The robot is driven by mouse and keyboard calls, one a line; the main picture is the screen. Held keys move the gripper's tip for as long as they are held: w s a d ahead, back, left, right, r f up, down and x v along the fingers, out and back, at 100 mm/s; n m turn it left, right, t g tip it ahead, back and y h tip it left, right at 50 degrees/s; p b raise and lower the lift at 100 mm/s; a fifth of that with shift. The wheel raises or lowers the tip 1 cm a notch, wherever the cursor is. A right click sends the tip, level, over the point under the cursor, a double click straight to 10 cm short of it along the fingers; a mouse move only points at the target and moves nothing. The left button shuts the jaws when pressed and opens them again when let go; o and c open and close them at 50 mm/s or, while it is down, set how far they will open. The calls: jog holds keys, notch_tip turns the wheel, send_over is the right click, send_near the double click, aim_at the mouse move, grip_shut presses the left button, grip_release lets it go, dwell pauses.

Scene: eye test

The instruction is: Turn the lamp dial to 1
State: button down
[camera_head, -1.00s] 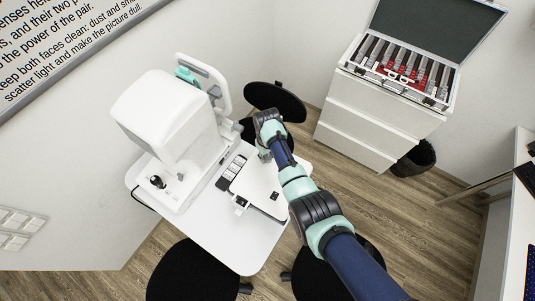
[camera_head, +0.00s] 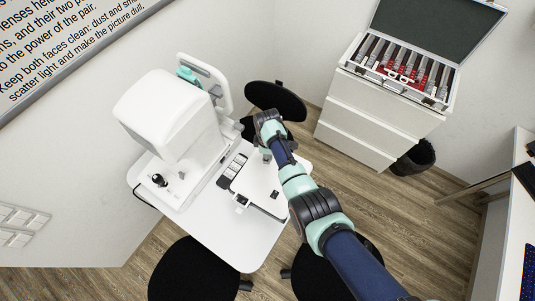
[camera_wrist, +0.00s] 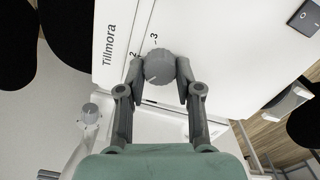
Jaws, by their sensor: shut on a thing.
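The lamp dial (camera_wrist: 157,64) is a round grey knob on a white panel marked "Tillmora" in the wrist view. The numbers 3 and 2 show beside it; I see no 1. A pale line on the dial's face seems to run toward its lower left edge, but I cannot read its setting surely. My gripper (camera_wrist: 160,75) is shut on the dial, one finger on each side. In the head view my gripper (camera_head: 265,155) is low over the right part of the white table, and the dial cannot be made out there.
A large white instrument (camera_head: 168,115) stands on the left of the white table (camera_head: 232,246). A dark switch (camera_wrist: 304,16) is at the panel's upper right. Another grey knob (camera_wrist: 90,113) is at left. An open lens case (camera_head: 366,84) sits on white drawers (camera_head: 360,137).

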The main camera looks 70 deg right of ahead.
jog(key=shift+r+n, duration=0.1)
jog(key=shift+n, duration=0.4)
jog(key=c, duration=0.8)
grip_release()
jog(key=shift+o, duration=0.2)
notch_tip(320, 180, up, 12)
